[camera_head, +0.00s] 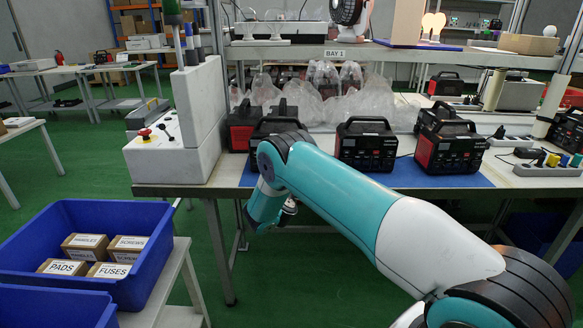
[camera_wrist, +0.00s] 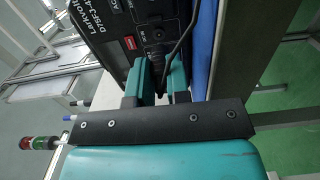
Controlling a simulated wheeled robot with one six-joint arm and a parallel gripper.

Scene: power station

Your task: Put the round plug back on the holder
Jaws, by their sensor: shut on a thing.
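In the wrist view my gripper (camera_wrist: 157,88) is shut on the round plug (camera_wrist: 158,68), a black plug with a black cable curving up and to the right. The plug sits between the two teal fingers, right at the front panel of a black power station (camera_wrist: 108,28). I cannot tell whether the plug is seated in the panel's socket or just clear of it. No holder for the plug can be made out with certainty in either view.
In the head view several power stations (camera_head: 367,145) stand on a blue mat (camera_head: 440,176) on the bench. A white block with a red button (camera_head: 145,134) stands at the bench's left end. A blue bin (camera_head: 150,222) of small boxes is at lower left. Power strips (camera_head: 546,170) lie at right.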

